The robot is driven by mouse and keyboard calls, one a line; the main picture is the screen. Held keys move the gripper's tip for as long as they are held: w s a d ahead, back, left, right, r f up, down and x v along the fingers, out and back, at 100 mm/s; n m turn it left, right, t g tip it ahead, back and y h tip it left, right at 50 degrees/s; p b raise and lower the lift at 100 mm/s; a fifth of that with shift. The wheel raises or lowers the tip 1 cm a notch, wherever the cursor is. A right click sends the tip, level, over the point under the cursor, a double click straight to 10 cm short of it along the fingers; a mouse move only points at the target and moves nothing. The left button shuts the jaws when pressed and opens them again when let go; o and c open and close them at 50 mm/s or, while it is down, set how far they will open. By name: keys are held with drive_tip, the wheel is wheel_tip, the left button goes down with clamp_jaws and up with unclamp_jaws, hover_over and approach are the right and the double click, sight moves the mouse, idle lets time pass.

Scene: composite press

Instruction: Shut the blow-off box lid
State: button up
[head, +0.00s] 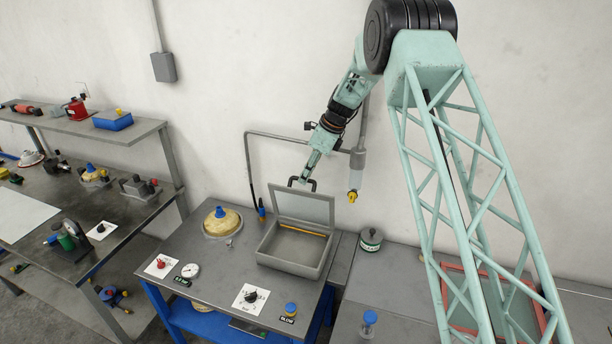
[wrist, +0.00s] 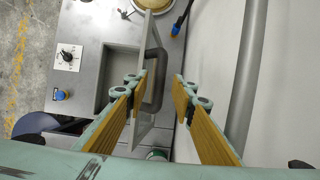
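The blow-off box (head: 268,258) is a shallow grey open box on the bench. It also shows in the wrist view (wrist: 105,85). Its lid (head: 303,206) stands raised, near upright, at the box's back edge; in the wrist view the lid (wrist: 148,32) is seen nearly edge-on. A dark handle (wrist: 155,80) is on the lid's far face. My gripper (head: 308,175) is above and behind the lid's top edge. In the wrist view my gripper (wrist: 161,78) is open, with the handle showing between its fingertips. I cannot tell whether a finger touches the lid.
A gauge (head: 190,270), a black knob panel (head: 250,297) and a blue button (head: 290,309) are in front of the box. A yellow dome (head: 222,220) is left, a round tin (head: 371,239) right. A grey pipe (head: 285,137) and hanging nozzle (head: 354,182) are behind.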

drive_tip(key=shift+f, duration=0.2)
clamp_jaws()
drive_tip(key=shift+s+a, duration=0.15)
drive_tip(key=shift+a, duration=0.05)
idle(0.4)
